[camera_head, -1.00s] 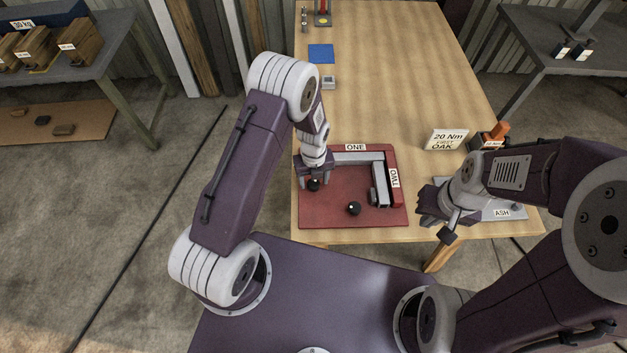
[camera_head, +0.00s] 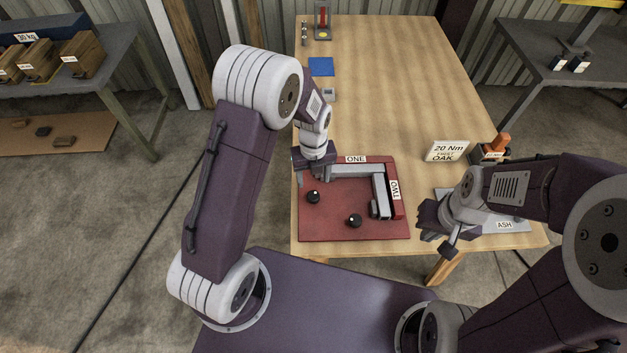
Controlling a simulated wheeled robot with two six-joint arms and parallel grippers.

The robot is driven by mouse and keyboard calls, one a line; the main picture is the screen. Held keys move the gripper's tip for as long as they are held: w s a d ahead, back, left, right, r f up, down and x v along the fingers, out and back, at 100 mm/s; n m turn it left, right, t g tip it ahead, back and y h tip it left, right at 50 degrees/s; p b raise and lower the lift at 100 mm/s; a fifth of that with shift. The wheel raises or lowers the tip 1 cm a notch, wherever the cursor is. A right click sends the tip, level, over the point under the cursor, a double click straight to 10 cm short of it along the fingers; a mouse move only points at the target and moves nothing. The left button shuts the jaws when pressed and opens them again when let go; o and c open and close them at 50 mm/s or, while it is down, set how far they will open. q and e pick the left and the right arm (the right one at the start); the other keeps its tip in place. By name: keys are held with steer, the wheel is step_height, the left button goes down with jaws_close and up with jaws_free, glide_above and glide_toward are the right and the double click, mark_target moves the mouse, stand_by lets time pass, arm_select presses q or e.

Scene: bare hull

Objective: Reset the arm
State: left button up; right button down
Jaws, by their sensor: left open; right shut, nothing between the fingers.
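My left gripper (camera_head: 308,178) is open and empty, at the upper left corner of a red board (camera_head: 330,228) on the wooden table. A black knob (camera_head: 313,197) on the board lies just below it, apart from the fingers. A second black knob (camera_head: 355,220) is near the board's front middle. A grey L-shaped bar (camera_head: 357,172) runs along the board's back and right side, by labels ONE and TWO. My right gripper (camera_head: 437,232) is shut and empty, to the right of the board near the table's front edge.
A grey plate labelled ASH (camera_head: 510,226) lies partly behind my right arm. A sign reading 20 Nm FIRST OAK (camera_head: 447,151) stands near the right edge. A blue square (camera_head: 321,67) lies further back. The table's middle (camera_head: 390,95) is clear.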

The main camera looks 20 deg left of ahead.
stand_by(0.3)
arm_select(q)
steer(key=s+a+r+n+t, duration=0.2)
steer(key=a+r+n, duration=0.2)
steer(key=r, duration=0.5)
steer(key=s+n, duration=0.5)
steer(key=n, duration=0.8)
steer(key=s+a+n, duration=0.1)
steer(key=s+n, duration=0.5)
steer(key=n, duration=0.7)
steer(key=shift+s+a+f+n+g, duration=0.15)
steer(key=shift+f+n+g, duration=0.15)
steer(key=shift+n+g, duration=0.1)
